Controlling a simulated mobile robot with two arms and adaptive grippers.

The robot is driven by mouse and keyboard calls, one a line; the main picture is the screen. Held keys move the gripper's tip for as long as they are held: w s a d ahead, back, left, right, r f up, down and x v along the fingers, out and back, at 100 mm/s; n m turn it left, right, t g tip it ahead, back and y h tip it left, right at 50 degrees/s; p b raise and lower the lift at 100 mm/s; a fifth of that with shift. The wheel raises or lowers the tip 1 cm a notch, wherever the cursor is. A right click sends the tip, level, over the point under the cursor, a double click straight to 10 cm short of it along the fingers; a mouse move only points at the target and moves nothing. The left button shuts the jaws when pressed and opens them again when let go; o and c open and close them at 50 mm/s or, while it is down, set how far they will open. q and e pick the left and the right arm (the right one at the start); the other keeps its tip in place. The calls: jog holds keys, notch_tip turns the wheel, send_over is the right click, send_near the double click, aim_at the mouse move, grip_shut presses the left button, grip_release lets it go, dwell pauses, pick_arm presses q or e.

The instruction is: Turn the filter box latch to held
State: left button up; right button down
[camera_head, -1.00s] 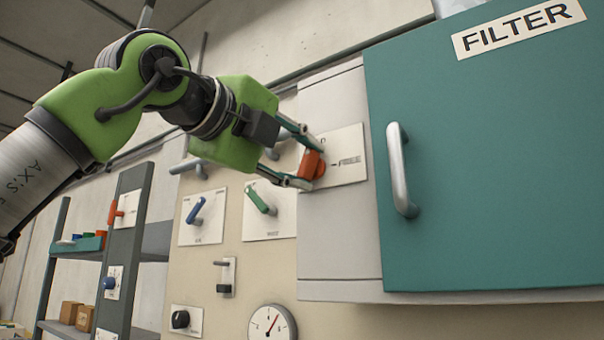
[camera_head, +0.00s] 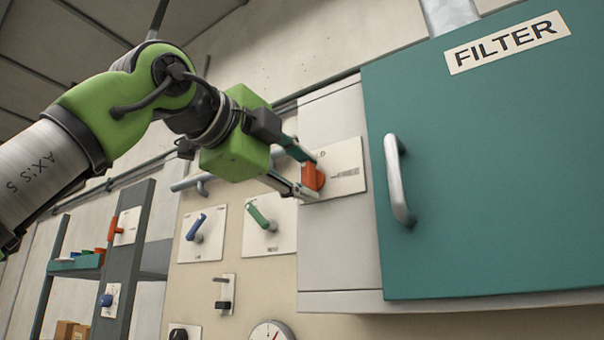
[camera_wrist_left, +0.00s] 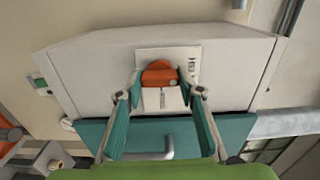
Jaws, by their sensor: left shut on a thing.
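The filter box latch (camera_head: 314,177) is an orange knob on a pale label plate (camera_head: 346,170) on the grey side of the filter box. FREE is printed to the right of the knob, and the end of another word shows above it. In the left wrist view the orange latch (camera_wrist_left: 160,74) sits between my fingertips, with lettering to its right and below it. My left gripper (camera_head: 305,172) is shut on the latch. Its fingers hide part of the knob, and I cannot tell exactly where it points. My right gripper is not in view.
The teal filter door (camera_head: 480,190) with its metal handle (camera_head: 398,180) stands close right of the latch. Blue (camera_head: 196,227) and green (camera_head: 261,218) levers sit on the wall below my gripper. A shelf rack (camera_head: 120,260) stands at the lower left.

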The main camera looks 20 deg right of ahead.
pick_arm(q)
jog(key=o, duration=1.1)
jog(key=shift+a, duration=0.1)
jog(key=v, duration=1.1)
jog(key=shift+s+a, duration=0.3)
